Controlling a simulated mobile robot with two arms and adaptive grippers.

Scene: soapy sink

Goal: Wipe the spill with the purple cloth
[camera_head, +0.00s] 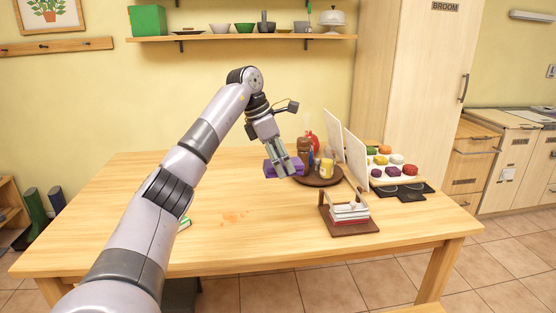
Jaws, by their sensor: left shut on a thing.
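My left gripper (283,164) is shut on the purple cloth (271,168) near the middle of the wooden table (130,220). The cloth looks folded, and its middle is hidden behind the fingers. I cannot tell whether the cloth touches the table. The spill (233,216) is a faint orange patch on the table, nearer to me and to the left of the cloth. The gripper and the cloth are apart from it. My right gripper is not in view.
A round brown tray (318,181) with bottles and a yellow cup (327,168) stands just right of the gripper. A brown holder (349,226) with white items is at the front right. Upright white boards (355,158) stand behind it.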

